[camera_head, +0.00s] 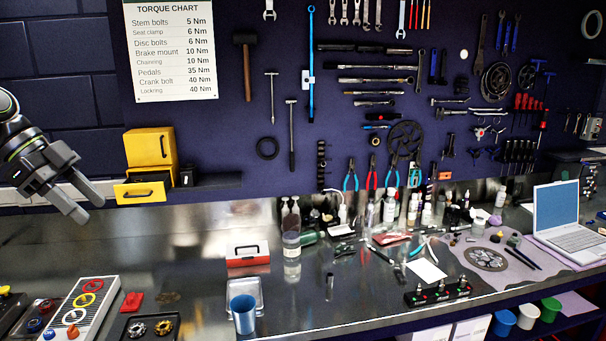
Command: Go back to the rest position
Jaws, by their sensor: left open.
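My left gripper (82,201) is at the left edge of the head view, raised above the bench and in front of the dark wall. Its two grey fingers point down and to the right, apart from each other, with nothing between them. It is to the left of the yellow drawer box (149,150) and touches nothing that I can see. My right gripper is not in the view.
The metal bench (345,305) runs across the view. A yellow drawer (141,192) stands open. A blue cup (243,314), a red-and-white box (248,255), a tray of colored rings (82,310), bottles, tools and a laptop (563,218) stand on the bench. Tools hang on the wall.

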